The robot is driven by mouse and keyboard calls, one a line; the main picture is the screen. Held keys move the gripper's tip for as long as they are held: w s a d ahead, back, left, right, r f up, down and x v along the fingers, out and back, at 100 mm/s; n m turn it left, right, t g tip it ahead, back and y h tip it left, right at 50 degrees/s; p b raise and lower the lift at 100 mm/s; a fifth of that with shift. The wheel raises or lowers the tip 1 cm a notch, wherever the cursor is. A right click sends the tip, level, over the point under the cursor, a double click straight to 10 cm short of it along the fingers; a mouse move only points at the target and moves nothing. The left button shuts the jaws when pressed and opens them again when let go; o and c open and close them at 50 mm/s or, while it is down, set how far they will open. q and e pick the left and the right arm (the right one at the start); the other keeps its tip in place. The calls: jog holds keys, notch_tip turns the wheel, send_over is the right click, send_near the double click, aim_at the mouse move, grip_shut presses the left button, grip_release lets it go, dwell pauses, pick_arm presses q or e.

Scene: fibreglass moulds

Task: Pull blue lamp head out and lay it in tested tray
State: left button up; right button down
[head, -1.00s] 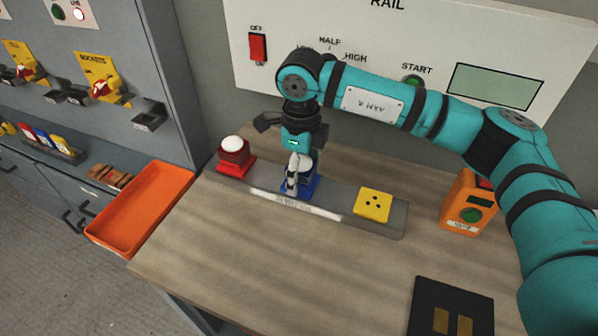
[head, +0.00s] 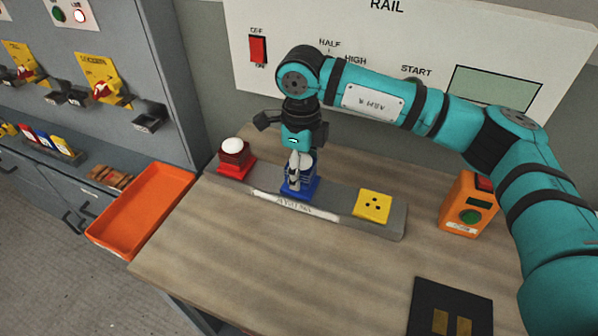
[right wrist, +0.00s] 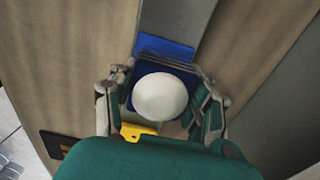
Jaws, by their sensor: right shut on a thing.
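The blue lamp head (right wrist: 160,97) has a white dome on top and a dark blue body. In the right wrist view it sits between the two fingers of my right gripper (right wrist: 164,100), which is shut on it. In the head view my right gripper (head: 296,173) points down over the blue socket (head: 303,189) on the grey strip. The fingers hide much of the lamp head; I cannot tell whether it is clear of the socket. An orange tray (head: 112,243) at the left looks empty; I see no readable label on it. My left gripper is out of view.
A red lamp with a white dome (head: 235,157) stands left of the blue socket. A yellow socket (head: 373,206) with holes is to the right, and an orange box (head: 468,207) stands farther right.

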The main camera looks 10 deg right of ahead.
jog(key=shift+r+p, duration=1.05)
jog(key=shift+r, duration=1.55)
